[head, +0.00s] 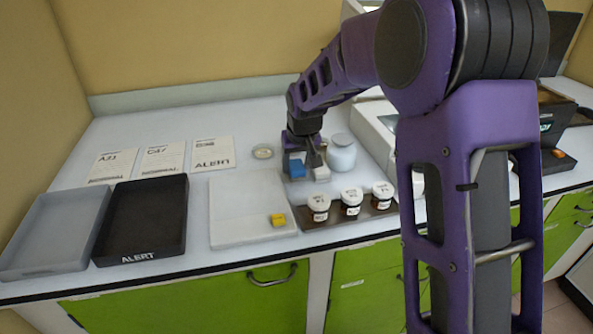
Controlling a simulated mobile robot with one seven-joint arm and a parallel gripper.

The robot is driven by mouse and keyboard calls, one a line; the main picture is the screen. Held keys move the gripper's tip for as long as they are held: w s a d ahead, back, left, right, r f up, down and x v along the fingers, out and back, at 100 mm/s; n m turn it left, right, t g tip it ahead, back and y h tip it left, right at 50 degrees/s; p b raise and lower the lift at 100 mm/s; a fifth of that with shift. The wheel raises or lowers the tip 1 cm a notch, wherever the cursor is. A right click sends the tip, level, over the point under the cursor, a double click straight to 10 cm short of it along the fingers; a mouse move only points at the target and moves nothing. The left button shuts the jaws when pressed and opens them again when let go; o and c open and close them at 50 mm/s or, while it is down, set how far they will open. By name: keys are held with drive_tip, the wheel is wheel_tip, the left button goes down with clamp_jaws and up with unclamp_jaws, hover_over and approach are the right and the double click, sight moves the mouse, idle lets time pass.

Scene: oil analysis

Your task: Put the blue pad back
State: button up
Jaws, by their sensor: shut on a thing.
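The blue pad (296,168) is a small block at the tip of my gripper (302,158), in the back middle of the bench. My gripper points down and is shut on the blue pad. The fingers partly hide it, and I cannot tell whether it touches the bench. A small white block (321,173) is close to its right. A yellow pad (278,220) lies on the pale square tray (240,195) in front and to the left.
Three lidded brown jars (351,202) stand in a row on a dark tray in front. A pale round jar (341,155) is just right of my gripper. A black ALERT tray (140,225), a grey tray (45,240) and labelled cards (162,160) are left. A small dish (263,152) stands behind.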

drive_tip(key=shift+f, duration=0.7)
drive_tip(key=shift+f, duration=0.15)
drive_tip(key=o, duration=1)
drive_tip(key=shift+o, duration=0.2)
drive_tip(key=shift+r, duration=0.2)
drive_tip(key=p+v, duration=0.1)
drive_tip(key=v, duration=1.1)
drive_tip(key=shift+p, duration=0.35)
